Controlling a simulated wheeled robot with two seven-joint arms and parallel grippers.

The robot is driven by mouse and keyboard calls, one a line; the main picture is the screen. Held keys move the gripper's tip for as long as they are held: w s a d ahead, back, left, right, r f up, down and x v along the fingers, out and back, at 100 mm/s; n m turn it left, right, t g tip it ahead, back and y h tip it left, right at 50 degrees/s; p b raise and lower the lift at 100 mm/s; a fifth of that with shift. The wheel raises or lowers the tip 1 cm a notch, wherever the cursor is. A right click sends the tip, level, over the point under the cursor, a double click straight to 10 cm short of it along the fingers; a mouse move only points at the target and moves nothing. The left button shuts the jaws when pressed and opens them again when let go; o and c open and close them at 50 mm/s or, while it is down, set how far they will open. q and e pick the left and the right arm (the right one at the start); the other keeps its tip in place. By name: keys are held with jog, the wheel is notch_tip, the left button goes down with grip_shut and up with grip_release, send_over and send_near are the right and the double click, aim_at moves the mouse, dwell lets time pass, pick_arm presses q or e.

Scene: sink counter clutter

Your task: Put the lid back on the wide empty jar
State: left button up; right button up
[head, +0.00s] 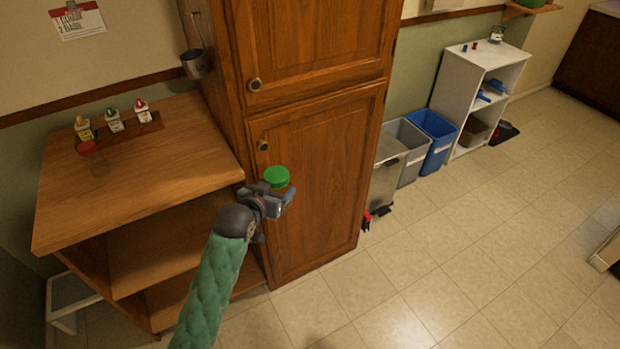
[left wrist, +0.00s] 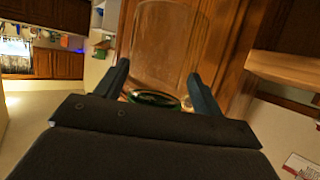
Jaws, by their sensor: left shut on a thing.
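My right gripper is not in view.
The tall cabinet (head: 320,170) stands close beside the gripper. Bins (head: 433,133) and a white shelf (head: 470,75) stand farther right. The floor is open.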

pick_arm(q)
jog(key=s+a+f+n+y, duration=0.1)
jog(key=s+a+n+y, duration=0.2)
jog(key=a, duration=0.5)
jog(key=s+y, duration=0.1)
jog(key=s, duration=0.1)
jog(key=shift+s+a+n+t+y, duration=0.3)
jog(key=shift+s+a+n+y, duration=0.05)
jog(key=shift+a+n+y, duration=0.05)
